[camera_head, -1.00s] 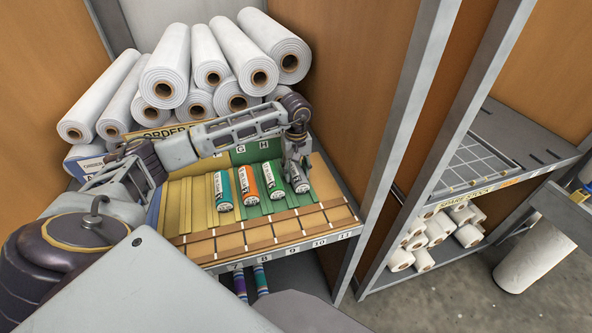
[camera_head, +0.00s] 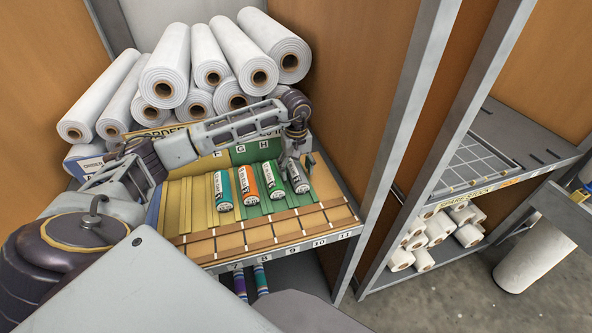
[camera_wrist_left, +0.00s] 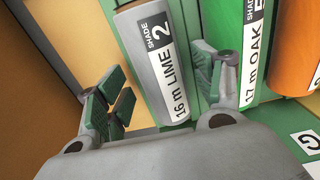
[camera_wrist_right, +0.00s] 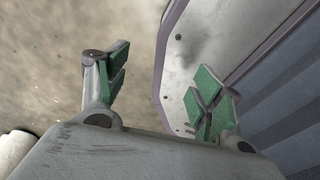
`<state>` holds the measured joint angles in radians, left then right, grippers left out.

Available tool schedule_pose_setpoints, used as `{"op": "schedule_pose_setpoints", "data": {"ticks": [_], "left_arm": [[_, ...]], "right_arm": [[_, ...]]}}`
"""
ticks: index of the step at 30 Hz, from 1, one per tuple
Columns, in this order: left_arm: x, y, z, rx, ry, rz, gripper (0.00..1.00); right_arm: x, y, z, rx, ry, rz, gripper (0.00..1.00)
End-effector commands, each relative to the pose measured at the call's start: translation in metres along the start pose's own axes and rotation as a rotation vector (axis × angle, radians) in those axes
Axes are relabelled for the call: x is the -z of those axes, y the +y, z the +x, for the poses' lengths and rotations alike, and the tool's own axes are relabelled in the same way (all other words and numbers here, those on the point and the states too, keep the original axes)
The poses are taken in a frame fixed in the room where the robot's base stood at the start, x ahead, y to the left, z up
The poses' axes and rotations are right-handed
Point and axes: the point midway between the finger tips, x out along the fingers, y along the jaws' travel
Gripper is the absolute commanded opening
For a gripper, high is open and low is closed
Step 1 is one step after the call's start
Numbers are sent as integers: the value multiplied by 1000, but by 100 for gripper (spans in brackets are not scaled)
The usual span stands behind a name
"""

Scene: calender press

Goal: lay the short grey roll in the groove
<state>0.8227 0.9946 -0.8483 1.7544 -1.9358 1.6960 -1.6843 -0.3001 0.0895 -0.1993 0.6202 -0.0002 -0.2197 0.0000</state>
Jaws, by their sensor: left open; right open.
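The short grey roll (camera_head: 299,178), labelled LIME, lies on the green part of the grooved board (camera_head: 230,240), right of the other short rolls. In the left wrist view the grey roll (camera_wrist_left: 158,65) lies between the spread fingers of my left gripper (camera_wrist_left: 160,78), with space at the left finger. In the head view my left gripper (camera_head: 298,158) is at the roll's upper end and partly hides it. I cannot tell how deep the roll sits in its groove. My right gripper (camera_wrist_right: 160,85) is open and empty in the right wrist view, away from the board.
A green roll (camera_head: 273,180), an orange roll (camera_head: 248,185) and a teal roll (camera_head: 223,191) lie left of the grey one. Large white rolls (camera_head: 190,70) are stacked behind. A grey upright post (camera_head: 395,150) stands right of the board.

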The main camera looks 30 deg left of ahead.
Motion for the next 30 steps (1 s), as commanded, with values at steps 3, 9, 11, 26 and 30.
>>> {"op": "schedule_pose_setpoints", "data": {"ticks": [3, 9, 11, 26, 30], "left_arm": [[1, 0, -13, -1, 2, 0, 67], [1, 0, -40, -1, 3, 0, 67], [1, 0, -48, -2, 3, 0, 67], [0, 0, -106, 0, 1, 0, 67], [0, 0, -111, 0, 0, 0, 67]], "right_arm": [[0, -4, 4, 4, 1, 2, 67], [2, -11, 8, 11, 3, 5, 67], [2, -12, 9, 11, 4, 5, 67], [1, 17, 16, -19, 4, -1, 67], [2, 16, 16, -17, 5, -1, 67]]}}
